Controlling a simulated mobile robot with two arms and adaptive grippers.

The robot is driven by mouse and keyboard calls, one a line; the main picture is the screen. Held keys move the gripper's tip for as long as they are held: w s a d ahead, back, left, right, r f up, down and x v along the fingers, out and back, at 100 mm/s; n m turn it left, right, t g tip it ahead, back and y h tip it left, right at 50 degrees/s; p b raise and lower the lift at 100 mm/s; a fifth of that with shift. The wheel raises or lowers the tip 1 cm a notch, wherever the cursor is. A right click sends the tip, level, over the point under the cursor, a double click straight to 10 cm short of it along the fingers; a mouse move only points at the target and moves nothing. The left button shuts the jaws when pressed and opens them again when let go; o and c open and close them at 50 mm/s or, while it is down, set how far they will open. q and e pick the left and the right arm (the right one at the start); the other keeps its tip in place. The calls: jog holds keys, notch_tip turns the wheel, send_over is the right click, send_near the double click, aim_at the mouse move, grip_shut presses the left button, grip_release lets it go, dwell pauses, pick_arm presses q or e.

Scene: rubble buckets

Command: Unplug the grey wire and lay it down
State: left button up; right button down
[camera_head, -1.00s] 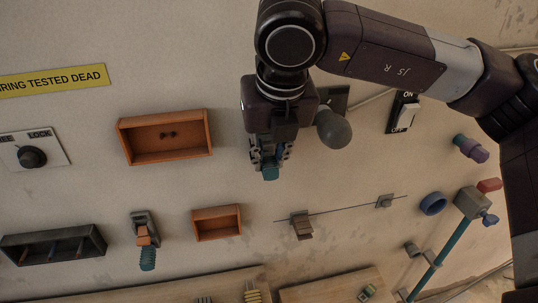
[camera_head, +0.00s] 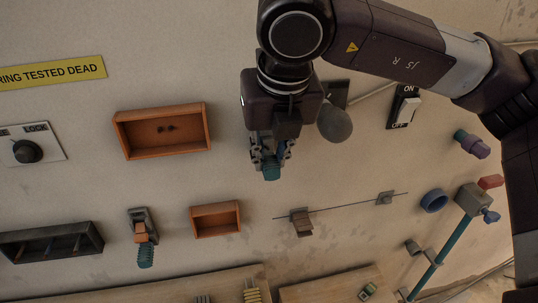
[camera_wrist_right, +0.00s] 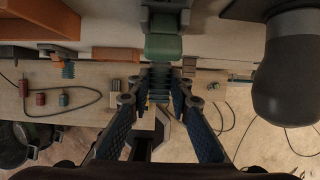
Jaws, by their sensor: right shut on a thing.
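My right gripper (camera_head: 270,165) is in front of the wall in the head view, below my dark wrist. It is shut on a teal ribbed piece (camera_head: 271,172). In the right wrist view the fingers close around this ribbed piece (camera_wrist_right: 160,82), and a green block (camera_wrist_right: 163,47) shows just above it. I cannot tell whether the piece touches the wall. A dark box (camera_head: 50,243) at lower left holds several thin stubs; I cannot tell which is a grey wire. A thin grey line (camera_head: 375,97) runs beside the switch. My left gripper is out of view.
A dark rounded knob (camera_head: 334,124) is close to the right of my gripper. Two orange boxes (camera_head: 207,138) (camera_head: 239,217), an on-off switch (camera_head: 404,107) and a latch with a teal ribbed end (camera_head: 143,226) are on the wall. Benches (camera_head: 180,288) run along the bottom.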

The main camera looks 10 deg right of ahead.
aim_at(273, 179)
jog(key=shift+s+b, duration=0.35)
jog(key=shift+s+b, duration=0.3)
jog(key=shift+s, duration=0.1)
jog(key=shift+s+f+b, duration=0.1)
jog(key=shift+s+b, duration=0.4)
jog(key=shift+s, duration=0.5)
